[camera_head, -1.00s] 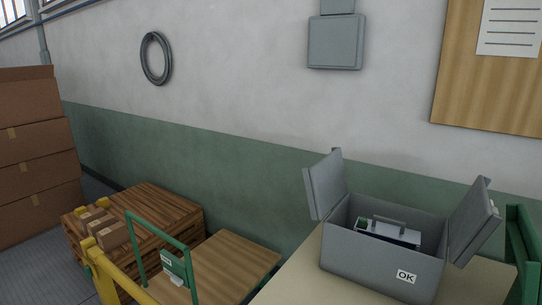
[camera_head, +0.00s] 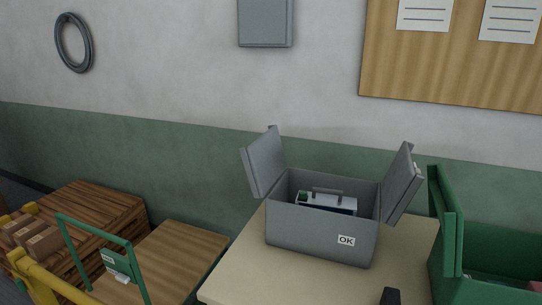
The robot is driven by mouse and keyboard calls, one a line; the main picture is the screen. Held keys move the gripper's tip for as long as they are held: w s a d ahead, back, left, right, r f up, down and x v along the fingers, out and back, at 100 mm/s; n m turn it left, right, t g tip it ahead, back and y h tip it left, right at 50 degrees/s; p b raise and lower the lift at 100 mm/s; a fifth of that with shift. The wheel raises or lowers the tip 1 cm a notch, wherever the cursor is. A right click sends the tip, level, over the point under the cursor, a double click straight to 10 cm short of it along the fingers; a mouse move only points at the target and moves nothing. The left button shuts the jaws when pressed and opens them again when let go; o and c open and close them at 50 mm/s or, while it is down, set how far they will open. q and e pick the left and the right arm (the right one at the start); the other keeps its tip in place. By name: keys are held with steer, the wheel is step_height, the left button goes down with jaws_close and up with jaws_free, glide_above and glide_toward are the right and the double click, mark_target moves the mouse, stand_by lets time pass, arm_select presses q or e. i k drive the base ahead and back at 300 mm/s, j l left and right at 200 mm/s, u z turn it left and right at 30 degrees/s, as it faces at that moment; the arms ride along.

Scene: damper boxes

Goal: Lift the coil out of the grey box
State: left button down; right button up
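The grey box (camera_head: 305,232) stands on a pale table with its two lid flaps spread open to left and right and an "OK" label on its front. Inside it sits a light grey block with a handle on top (camera_head: 333,203) and a green part at its left end. This is probably the coil; its lower part is hidden by the box's front wall. A small dark piece (camera_head: 390,297) shows at the bottom edge, perhaps a tip of my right gripper; its opening cannot be seen. My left gripper is not in view.
The pale table (camera_head: 235,283) has free room left of the box. A green crate (camera_head: 495,260) stands right of it. A green-handled cart (camera_head: 180,255), a wooden pallet (camera_head: 95,205) with small cartons (camera_head: 38,240) and a yellow rail (camera_head: 35,280) are at the left.

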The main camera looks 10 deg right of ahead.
mark_target(347, 206)
steer(key=i+j+z, duration=0.1)
steer(key=j+z, duration=0.25)
steer(key=i+j+z, duration=0.1)
steer(key=z, duration=0.3)
steer(key=j+z, duration=0.35)
